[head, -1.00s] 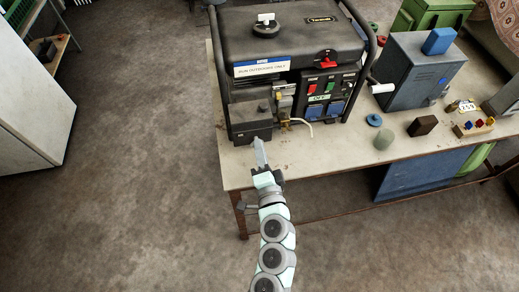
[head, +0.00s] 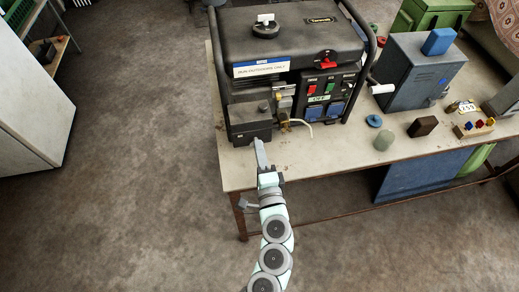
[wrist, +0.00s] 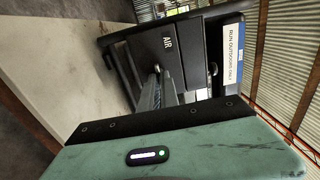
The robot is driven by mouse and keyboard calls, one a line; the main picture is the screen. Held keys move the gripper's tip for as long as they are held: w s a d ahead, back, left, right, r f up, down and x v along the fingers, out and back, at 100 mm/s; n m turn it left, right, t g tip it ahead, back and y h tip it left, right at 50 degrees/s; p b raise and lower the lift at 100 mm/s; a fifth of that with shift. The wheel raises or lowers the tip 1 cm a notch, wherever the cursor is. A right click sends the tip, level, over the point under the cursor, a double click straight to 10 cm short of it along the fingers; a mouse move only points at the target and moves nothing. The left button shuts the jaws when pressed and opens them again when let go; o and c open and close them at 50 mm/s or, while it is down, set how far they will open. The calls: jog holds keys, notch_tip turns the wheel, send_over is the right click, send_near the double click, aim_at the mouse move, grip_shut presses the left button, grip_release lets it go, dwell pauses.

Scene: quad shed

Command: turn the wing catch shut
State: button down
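The dark air box (head: 250,128), on the lower left front of the generator (head: 285,45), shows in the wrist view with its "AIR" label (wrist: 167,42). A small dark piece (wrist: 213,69) at the box's edge in the wrist view may be the wing catch; its shape and turn are too small to tell. I cannot pick out the catch in the head view. My gripper (head: 257,140) points at the front of the air box from the table's near edge. Its fingers (wrist: 157,72) look close together; I cannot tell whether a gap remains. Nothing is visibly held.
The workbench (head: 310,160) carries the generator. A pale hose (head: 301,123) and brass valve (head: 284,112) lie just right of the air box. A blue-grey machine (head: 415,70) and small blocks stand farther right. The floor left of the bench is clear.

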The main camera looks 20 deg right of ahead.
jog(key=c, duration=1.6)
grip_release()
jog(key=v, duration=1)
jog(key=shift+s+a+b, duration=0.2)
jog(key=shift+s+b, duration=0.15)
jog(key=shift+b, duration=0.05)
